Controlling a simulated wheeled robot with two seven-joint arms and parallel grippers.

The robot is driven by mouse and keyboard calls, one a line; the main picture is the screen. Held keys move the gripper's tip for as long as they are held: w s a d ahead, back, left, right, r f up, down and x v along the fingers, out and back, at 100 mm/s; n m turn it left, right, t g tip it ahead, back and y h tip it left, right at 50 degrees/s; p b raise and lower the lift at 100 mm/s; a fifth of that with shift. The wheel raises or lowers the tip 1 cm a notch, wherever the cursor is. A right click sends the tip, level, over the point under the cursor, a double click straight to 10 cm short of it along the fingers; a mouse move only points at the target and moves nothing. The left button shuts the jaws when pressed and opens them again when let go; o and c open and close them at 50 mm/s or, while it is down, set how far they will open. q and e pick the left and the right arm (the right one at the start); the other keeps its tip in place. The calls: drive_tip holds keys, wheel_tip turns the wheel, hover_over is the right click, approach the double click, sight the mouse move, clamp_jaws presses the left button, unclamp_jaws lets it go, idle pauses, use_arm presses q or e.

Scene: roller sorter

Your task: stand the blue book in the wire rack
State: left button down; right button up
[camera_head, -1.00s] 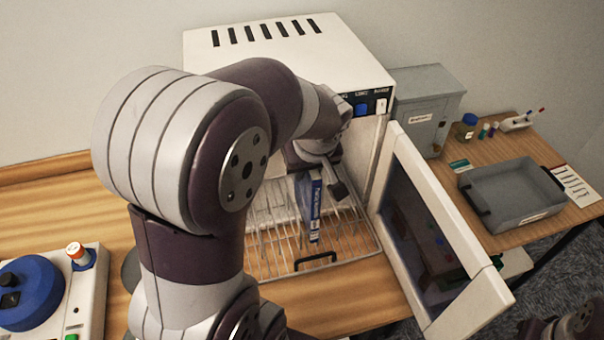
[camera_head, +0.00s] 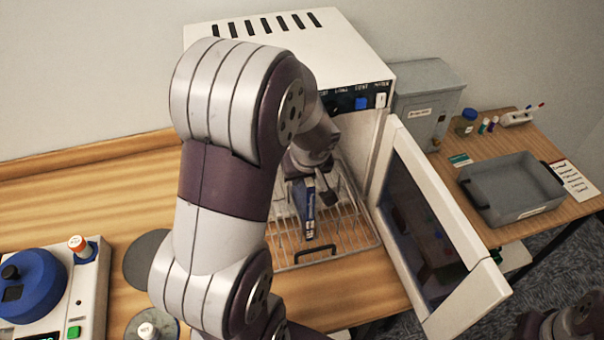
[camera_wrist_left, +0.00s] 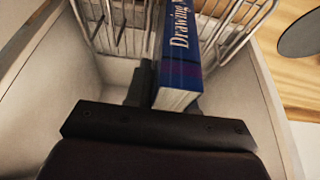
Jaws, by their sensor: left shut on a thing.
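The blue book (camera_head: 304,205) is held by my left gripper (camera_head: 316,178), which is shut on it, at the open front of the white cabinet. The book's spine faces up and shows white lettering. In the left wrist view the book (camera_wrist_left: 180,50) stands between wires of the wire rack (camera_wrist_left: 222,30), with the gripper (camera_wrist_left: 160,90) at its near end. Whether the book's lower edge touches the rack is hidden. At the lower right corner, part of my right arm shows, its fingers not visible.
The white cabinet (camera_head: 270,60) has its door (camera_head: 440,235) swung open to the right. A grey tray (camera_head: 512,190) and a grey box (camera_head: 425,100) stand further right. A white device with a blue disc (camera_head: 35,285) stands at the left.

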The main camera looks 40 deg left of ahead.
use_arm(q)
drive_tip(key=c, duration=1)
unclamp_jaws()
drive_tip(key=shift+f, duration=0.1)
drive_tip(key=shift+o, duration=0.2)
drive_tip(key=p+v, duration=0.1)
drive_tip(key=v, duration=1.1)
